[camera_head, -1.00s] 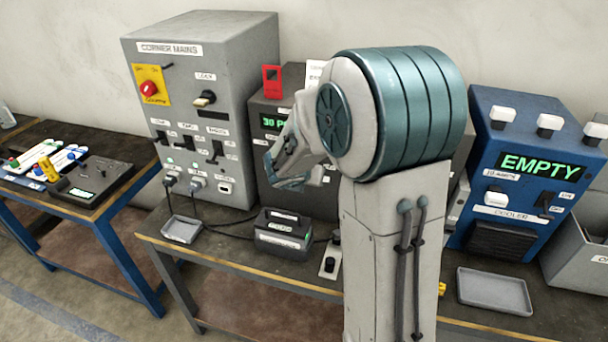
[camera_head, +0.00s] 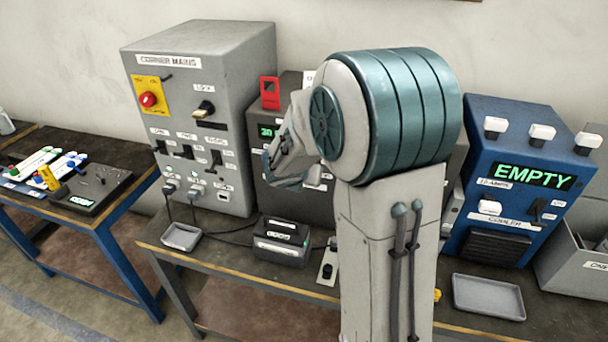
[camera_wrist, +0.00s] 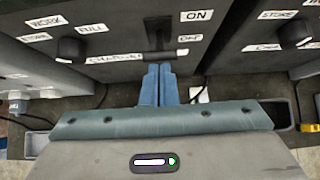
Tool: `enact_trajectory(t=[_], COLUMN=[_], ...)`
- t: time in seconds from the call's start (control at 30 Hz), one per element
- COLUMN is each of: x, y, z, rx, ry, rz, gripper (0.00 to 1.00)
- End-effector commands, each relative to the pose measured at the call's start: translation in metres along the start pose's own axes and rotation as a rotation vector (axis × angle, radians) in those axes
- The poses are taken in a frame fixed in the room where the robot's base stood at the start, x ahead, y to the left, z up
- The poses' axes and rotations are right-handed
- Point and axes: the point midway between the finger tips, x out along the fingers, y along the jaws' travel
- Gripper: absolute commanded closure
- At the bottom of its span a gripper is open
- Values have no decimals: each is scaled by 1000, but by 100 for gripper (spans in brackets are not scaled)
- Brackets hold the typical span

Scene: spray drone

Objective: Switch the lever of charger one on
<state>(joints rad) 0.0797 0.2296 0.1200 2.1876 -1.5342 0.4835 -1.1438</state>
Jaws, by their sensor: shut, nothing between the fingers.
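In the wrist view, a dark grey charger (camera_wrist: 110,47) fills the left and middle. Its label reads "CHARGER", with the number not legible. Its dark lever (camera_wrist: 160,45) stands between an ON label (camera_wrist: 197,15) and an OFF label; I cannot tell its position clearly. My gripper (camera_wrist: 158,68) has its blue fingers together and empty, just below the lever in the picture. Whether they touch it is unclear. In the head view, my gripper (camera_head: 268,165) is in front of the charger (camera_head: 262,185) with the green display. My arm hides much of that charger's front.
A black knob (camera_wrist: 71,48) is left of the lever, and another unit (camera_wrist: 265,60) stands close on the right. In the head view, the grey corner mains cabinet (camera_head: 190,80) is left, the blue cooler (camera_head: 480,160) right, and a battery (camera_head: 283,238) sits on the bench.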

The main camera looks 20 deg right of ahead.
Motion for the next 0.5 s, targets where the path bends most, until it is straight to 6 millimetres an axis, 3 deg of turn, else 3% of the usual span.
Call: enact_trajectory(t=[0.33, 0.5], x=[-2, -2], y=[0, 2], z=[5, -6], rx=[2, 1], ry=[-7, -6], rz=[1, 2], gripper=[100, 100])
